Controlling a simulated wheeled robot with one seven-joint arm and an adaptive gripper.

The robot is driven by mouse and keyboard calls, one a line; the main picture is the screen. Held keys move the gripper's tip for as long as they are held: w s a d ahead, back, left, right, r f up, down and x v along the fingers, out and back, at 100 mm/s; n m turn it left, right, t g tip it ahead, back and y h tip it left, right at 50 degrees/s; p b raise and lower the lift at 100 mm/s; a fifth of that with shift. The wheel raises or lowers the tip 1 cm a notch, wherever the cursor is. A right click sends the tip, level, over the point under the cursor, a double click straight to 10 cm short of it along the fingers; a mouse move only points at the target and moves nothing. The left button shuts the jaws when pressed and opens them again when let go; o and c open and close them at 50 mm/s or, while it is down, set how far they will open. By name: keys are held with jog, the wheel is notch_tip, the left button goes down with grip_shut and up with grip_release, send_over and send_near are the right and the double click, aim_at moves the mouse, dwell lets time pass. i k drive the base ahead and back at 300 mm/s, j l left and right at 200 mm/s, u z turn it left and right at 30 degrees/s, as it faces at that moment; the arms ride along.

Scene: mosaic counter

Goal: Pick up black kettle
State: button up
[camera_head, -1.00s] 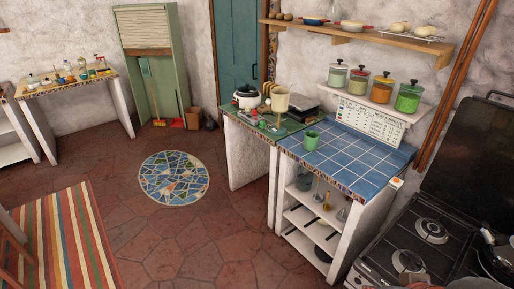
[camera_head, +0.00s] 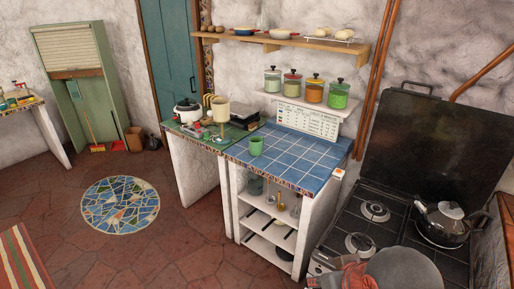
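The kettle (camera_head: 446,223) stands at the right of the head view, on a back burner of the black stove (camera_head: 400,236). Its body looks dark and shiny, with a grey lid area and a black handle and spout. It stands upright, and nothing visible touches it apart from the stove top.
The raised stove lid (camera_head: 437,140) stands behind. The blue-tiled counter (camera_head: 290,160) holds a green mug (camera_head: 256,146). The floor at left is mostly clear.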

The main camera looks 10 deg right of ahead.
aim_at(444, 232)
jog(key=z, duration=1.7)
jog(key=i+l+u, duration=0.25)
jog(key=l, duration=0.15)
jog(key=l+u, duration=0.25)
jog(key=i+l+u, duration=0.1)
jog(key=l+u, duration=0.15)
jog(key=l, duration=0.3)
